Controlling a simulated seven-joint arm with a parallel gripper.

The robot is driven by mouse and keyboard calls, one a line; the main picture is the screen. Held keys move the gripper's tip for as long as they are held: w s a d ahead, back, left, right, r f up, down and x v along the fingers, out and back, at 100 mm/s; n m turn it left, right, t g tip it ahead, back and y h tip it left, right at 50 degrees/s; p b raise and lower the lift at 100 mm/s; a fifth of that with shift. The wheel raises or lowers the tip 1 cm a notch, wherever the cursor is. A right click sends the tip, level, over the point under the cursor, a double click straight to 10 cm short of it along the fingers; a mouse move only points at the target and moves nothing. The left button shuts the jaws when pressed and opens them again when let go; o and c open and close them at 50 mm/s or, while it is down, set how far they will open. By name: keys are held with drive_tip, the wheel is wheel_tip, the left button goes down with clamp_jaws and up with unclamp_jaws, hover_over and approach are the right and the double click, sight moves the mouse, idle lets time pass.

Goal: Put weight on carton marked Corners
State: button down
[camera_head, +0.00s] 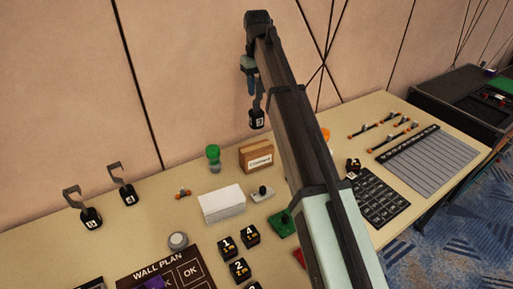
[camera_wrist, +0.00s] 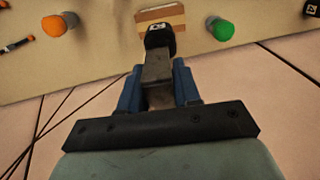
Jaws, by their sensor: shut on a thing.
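My gripper (camera_head: 252,85) is raised over the back of the table and shut on the grey hooked handle of a black weight (camera_head: 257,119). The weight hangs upright with a small white label. In the wrist view the blue fingers of my gripper (camera_wrist: 158,82) clasp the handle, and the weight (camera_wrist: 160,36) covers part of the carton. The brown carton (camera_head: 256,157) with a white label, which seems to read Corners, stands on the table below the weight, with a visible gap between them. The carton (camera_wrist: 162,14) also shows in the wrist view.
A green-topped object (camera_head: 213,156) stands left of the carton, and an orange one (camera_head: 326,133) to the right behind my arm. A white block (camera_head: 221,204) lies in front. Two more hooked weights (camera_head: 91,218) (camera_head: 128,195) stand at the left. The wall is close behind.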

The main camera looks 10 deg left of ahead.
sight(257, 112)
drive_tip(key=shift+n, duration=0.4)
drive_tip(key=shift+f, duration=5.1)
drive_tip(key=c, duration=0.8)
unclamp_jaws()
wheel_tip(257, 112, up, 12)
drive_tip(key=shift+r, duration=0.15)
